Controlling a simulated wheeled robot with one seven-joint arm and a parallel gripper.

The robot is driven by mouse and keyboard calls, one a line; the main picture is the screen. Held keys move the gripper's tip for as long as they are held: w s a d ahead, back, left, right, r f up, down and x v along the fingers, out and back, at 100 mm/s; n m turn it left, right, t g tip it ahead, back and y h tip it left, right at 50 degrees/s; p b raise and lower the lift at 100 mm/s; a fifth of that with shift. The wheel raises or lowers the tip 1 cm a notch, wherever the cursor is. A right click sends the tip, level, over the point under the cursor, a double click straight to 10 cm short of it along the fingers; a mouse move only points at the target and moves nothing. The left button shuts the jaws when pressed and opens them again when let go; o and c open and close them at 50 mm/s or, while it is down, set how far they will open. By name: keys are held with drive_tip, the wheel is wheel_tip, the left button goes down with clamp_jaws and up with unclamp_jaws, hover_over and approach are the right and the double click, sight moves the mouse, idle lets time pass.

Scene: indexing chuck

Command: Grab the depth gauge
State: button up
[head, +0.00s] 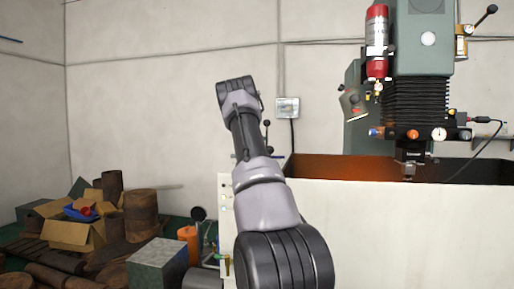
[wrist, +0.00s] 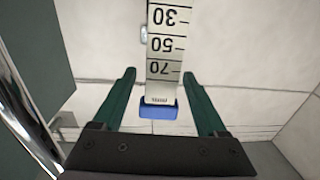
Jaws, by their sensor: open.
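The depth gauge (wrist: 163,50) shows in the wrist view as a pale flat scale with black marks and numbers, running down from the top edge. Its lower end has a blue block (wrist: 158,109). My gripper (wrist: 158,76) is open, with one green finger on each side of the scale in the picture and a visible gap on both sides. I cannot tell whether the scale is between the fingers in depth or beyond them. The upper part of the gauge is out of the frame. In the head view I cannot make out the gauge or my fingers.
In the head view a machine with a green column (head: 424,40) stands behind a white enclosure (head: 400,235) on the right. A red cylinder (head: 377,40) hangs beside the column. A green panel (wrist: 30,60) is at left in the wrist view.

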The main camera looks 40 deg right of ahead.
drive_tip(key=shift+x, duration=1.1)
clamp_jaws()
drive_tip(key=shift+r, duration=0.15)
